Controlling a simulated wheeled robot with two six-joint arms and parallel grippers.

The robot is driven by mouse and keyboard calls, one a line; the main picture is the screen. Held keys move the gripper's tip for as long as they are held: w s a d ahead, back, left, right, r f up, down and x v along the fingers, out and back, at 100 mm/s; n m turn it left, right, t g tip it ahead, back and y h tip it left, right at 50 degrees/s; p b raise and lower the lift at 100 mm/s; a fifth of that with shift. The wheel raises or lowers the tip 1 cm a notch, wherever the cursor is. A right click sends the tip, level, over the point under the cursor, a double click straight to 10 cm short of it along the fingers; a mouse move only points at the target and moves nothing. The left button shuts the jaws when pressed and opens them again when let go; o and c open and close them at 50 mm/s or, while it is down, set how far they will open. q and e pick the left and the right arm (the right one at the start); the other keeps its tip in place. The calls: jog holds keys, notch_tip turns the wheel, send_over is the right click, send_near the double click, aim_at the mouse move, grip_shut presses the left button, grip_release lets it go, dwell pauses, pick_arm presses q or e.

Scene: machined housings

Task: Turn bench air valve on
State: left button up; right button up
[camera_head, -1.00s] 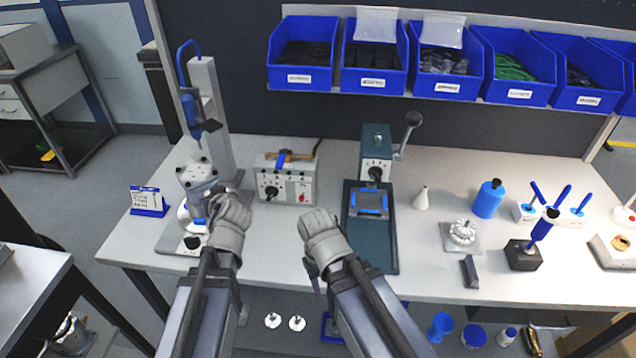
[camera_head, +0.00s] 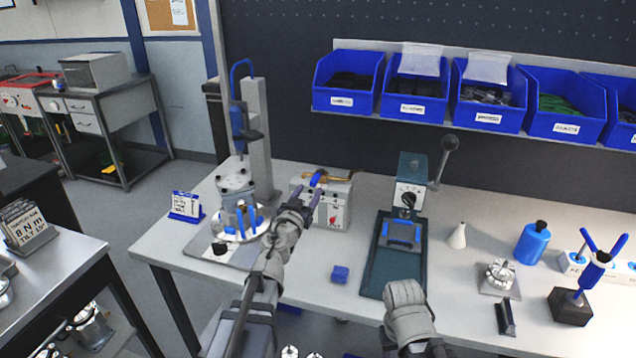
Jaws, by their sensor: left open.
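The bench air valve (camera_head: 318,177) has a blue lever and a brass pipe, and it sits at the top of a light grey control box (camera_head: 333,212) on the bench. The box's front has a red knob, partly behind my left gripper. My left gripper (camera_head: 304,197) is open and empty, with its two dark fingers pointing up in front of the box, just below the blue lever. I cannot tell whether a finger touches the box. My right gripper (camera_head: 405,292) is low at the front of the bench by the green press, and its fingers are hidden.
A fixture with a tall column (camera_head: 257,140) stands left of the box. A green press (camera_head: 395,262) with a side lever stands to the right. Blue bins (camera_head: 416,106) hang above the back of the bench.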

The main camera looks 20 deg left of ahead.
aim_at(312, 185)
pick_arm(q)
jog(key=w, duration=0.7)
grip_shut()
dwell(0.3)
dwell(1.0)
